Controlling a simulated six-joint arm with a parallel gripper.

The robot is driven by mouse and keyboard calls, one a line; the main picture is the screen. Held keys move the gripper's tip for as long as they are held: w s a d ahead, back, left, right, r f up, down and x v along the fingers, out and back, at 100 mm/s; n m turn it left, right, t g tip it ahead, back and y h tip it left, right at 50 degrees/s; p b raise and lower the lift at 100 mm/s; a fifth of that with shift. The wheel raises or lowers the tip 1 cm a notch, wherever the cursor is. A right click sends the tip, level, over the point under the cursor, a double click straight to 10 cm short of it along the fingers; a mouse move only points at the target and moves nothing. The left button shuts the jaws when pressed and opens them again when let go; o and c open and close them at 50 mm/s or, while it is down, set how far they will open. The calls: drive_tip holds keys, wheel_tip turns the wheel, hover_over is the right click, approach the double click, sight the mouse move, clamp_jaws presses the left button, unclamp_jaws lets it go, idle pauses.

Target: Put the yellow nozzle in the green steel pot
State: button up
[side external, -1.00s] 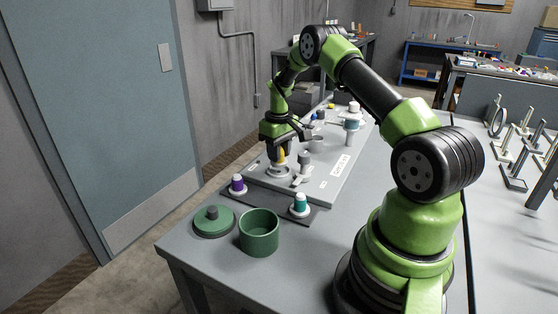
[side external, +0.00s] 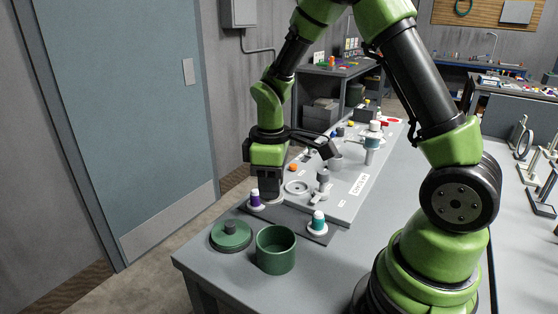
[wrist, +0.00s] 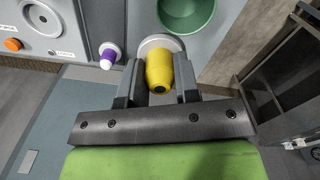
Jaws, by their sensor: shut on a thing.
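The yellow nozzle (wrist: 158,72), with a pale round flange, sits between the two fingers of my gripper (wrist: 158,75) in the wrist view. The jaws are shut on it. In the side view my gripper (side external: 269,198) points down behind the purple-capped nozzle and hides the yellow nozzle. The green steel pot (side external: 276,251) stands open on the near bench corner, nearer the camera than my gripper. Its round green rim also shows at the top of the wrist view (wrist: 189,28), beyond the nozzle, cut off by the frame.
A green lid with a dark knob (side external: 231,236) lies left of the pot. A purple nozzle (side external: 255,200) and a teal nozzle (side external: 318,222) stand on a dark strip (side external: 287,220). The grey fixture board (side external: 345,204) lies behind, with an empty round seat (side external: 297,187).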

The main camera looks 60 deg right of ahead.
drive_tip(key=shift+n, duration=0.7)
drive_tip(key=shift+s+a+f, duration=0.45)
drive_tip(key=shift+f, duration=0.55)
drive_tip(key=shift+s+a+f, duration=0.45)
drive_tip(key=shift+a+f, duration=0.05)
drive_tip(key=shift+f, duration=0.55)
drive_tip(key=shift+s+a+f, duration=0.45)
drive_tip(key=shift+f, duration=0.55)
drive_tip(key=shift+f, duration=0.6)
drive_tip(key=o, duration=1)
